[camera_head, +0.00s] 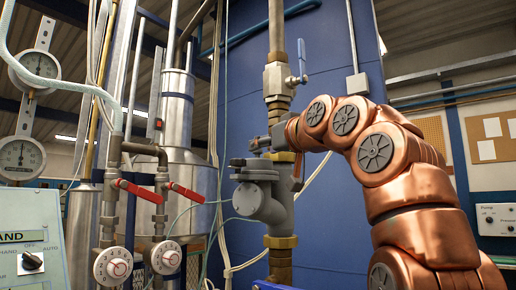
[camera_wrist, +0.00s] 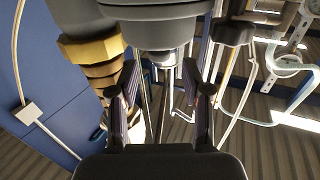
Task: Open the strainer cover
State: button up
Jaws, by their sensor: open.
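The grey strainer (camera_head: 270,205) sits on the vertical pipe in the head view, between brass fittings. Its flanged cover (camera_head: 254,174) is at the upper left of the body and has a dark handle-like part on top. The cover looks seated. My gripper (camera_head: 258,145) is just above the cover, partly hidden by my copper wrist. In the wrist view my gripper (camera_wrist: 160,72) is open, with nothing between its fingers. A dark grey round part (camera_wrist: 152,32), apparently of the strainer, lies just beyond the fingertips. I cannot tell whether they touch it.
A ball valve with a blue lever (camera_head: 302,60) is above on the same pipe. Red-handled valves (camera_head: 138,191) and round dials (camera_head: 113,266) stand to the left. A blue panel (camera_head: 335,215) is behind. Thin hoses hang close to the strainer's left.

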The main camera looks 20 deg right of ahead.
jog(key=shift+p+x, duration=0.65)
jog(key=shift+x, duration=1.65)
grip_shut()
